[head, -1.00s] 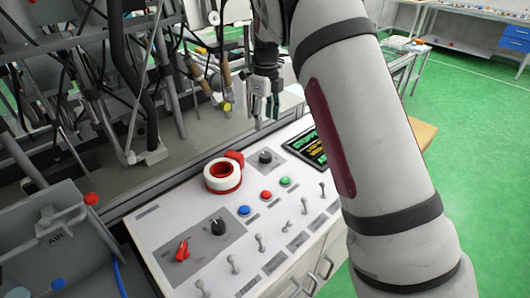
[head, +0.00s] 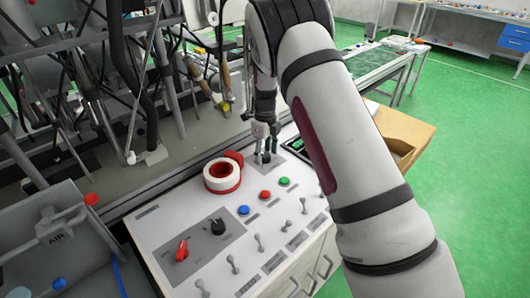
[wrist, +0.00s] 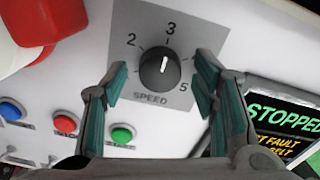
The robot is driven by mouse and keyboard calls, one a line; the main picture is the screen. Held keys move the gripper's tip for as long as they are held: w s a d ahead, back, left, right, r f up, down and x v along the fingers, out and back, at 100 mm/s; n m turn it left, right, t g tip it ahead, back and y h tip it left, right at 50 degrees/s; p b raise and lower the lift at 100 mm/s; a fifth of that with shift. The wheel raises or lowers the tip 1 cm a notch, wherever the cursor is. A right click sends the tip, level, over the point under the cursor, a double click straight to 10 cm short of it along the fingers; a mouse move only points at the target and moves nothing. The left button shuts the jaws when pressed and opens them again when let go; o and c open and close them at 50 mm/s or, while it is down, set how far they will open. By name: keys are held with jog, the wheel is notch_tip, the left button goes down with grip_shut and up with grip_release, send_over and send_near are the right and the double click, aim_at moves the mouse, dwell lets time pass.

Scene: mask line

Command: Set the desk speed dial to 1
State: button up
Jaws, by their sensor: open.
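The speed dial is a black round knob with a white pointer mark, on a grey plate labelled SPEED (wrist: 150,98). In the wrist view the knob (wrist: 159,70) points up, close to the 3. The numbers 2, 3 and 5 show; 1 and 4 do not, and the fingers cover parts of the plate's sides. My gripper (wrist: 162,78) is open, with one green-padded finger on each side of the knob and a gap to it on both sides. In the head view my gripper (head: 266,148) is at the dial, largely hiding it.
Blue, red (head: 265,195) and green (head: 285,182) buttons and several toggle switches are nearer. Another black knob (head: 218,227) and a red switch (head: 181,250) sit at left. A display (wrist: 280,125) reads STOPPED.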

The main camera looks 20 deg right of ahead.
jog(key=c, duration=1.2)
